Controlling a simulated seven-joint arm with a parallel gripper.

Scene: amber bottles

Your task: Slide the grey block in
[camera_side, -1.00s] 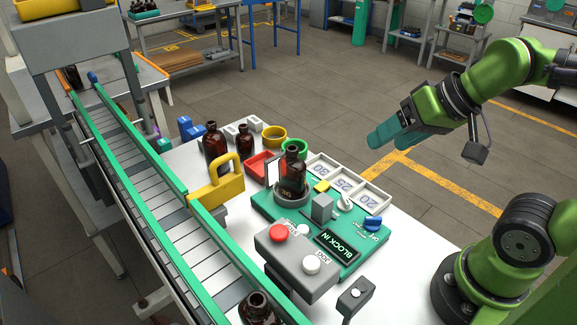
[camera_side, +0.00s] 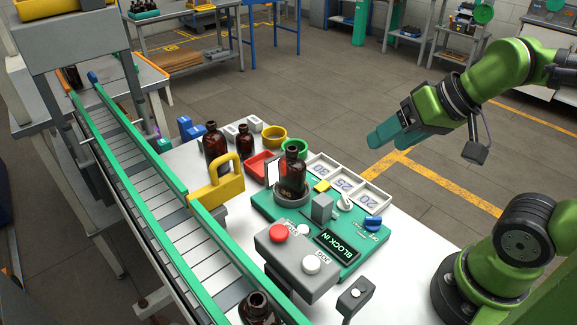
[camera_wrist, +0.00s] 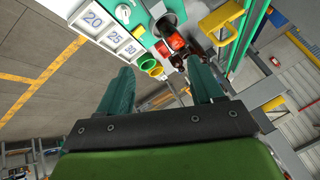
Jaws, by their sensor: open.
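The small grey block (camera_side: 322,207) stands upright on the green fixture (camera_side: 268,208), just in front and to the right of an amber bottle (camera_side: 291,176). The bottle stands upright in a grey ring on the fixture. A dark display (camera_side: 337,244) on the fixture reads "BLOCK IN". I cannot tell whether the block touches the bottle or ring. My gripper (camera_side: 378,141) is in the air to the upper right, well apart from the fixture. In the wrist view my gripper (camera_wrist: 162,84) has its two fingers spread with nothing between them.
A box with a red button (camera_side: 278,232) and a white button stands in front of the fixture. A tray (camera_side: 345,184) marked 20, 25, 30 lies behind it. A conveyor (camera_side: 150,190) with a yellow handle (camera_side: 217,184) runs along the left. Two amber bottles stand behind.

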